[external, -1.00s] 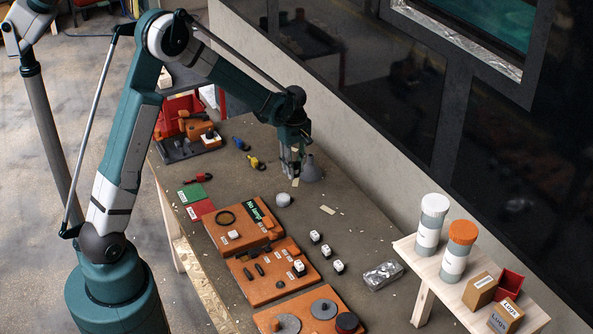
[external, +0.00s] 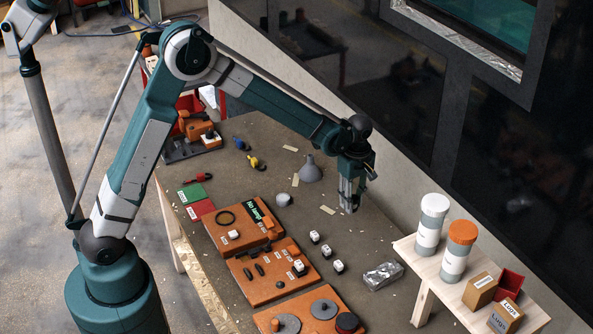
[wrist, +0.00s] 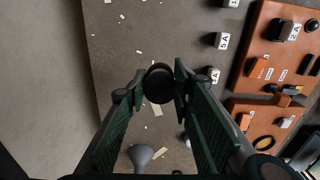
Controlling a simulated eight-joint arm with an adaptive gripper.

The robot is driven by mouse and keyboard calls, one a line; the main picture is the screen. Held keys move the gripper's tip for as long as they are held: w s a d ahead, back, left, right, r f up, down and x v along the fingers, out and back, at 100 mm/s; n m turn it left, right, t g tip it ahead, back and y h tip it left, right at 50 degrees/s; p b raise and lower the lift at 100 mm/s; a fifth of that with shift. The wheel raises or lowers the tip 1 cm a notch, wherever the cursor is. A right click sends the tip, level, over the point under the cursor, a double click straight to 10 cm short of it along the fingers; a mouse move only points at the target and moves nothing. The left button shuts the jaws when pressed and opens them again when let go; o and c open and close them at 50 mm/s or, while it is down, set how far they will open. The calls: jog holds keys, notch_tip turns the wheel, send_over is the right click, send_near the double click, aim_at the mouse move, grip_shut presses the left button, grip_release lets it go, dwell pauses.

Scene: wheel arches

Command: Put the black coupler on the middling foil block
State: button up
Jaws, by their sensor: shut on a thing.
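My gripper (external: 349,204) hangs over the right side of the brown table, past the grey funnel. In the wrist view my gripper (wrist: 158,88) is shut on the black coupler (wrist: 158,82), a dark round piece between the fingertips. The coupler cannot be made out in the external view. A crumpled silver foil block (external: 383,275) lies on the table near its right edge, nearer the camera than my gripper and apart from it. I see only this one foil block, and not in the wrist view.
Several white labelled cubes (external: 326,251) stand between the orange boards (external: 270,272) and the foil block. The grey funnel (external: 311,170) stands behind my gripper. A wooden bench (external: 425,262) with two canisters stands at the right, beside a wall.

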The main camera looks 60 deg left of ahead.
jog(key=r, duration=0.1)
send_over(384, 271)
jog(key=shift+r+m, duration=0.2)
jog(key=shift+m, duration=0.1)
jog(key=shift+f, duration=0.1)
jog(key=shift+f, duration=3.05)
jog(key=shift+f, duration=1.85)
jog(key=shift+f, duration=0.2)
jog(key=o, duration=0.8)
jog(key=shift+c, duration=0.2)
jog(key=shift+r, duration=0.25)
notch_tip(384, 271, up, 12)
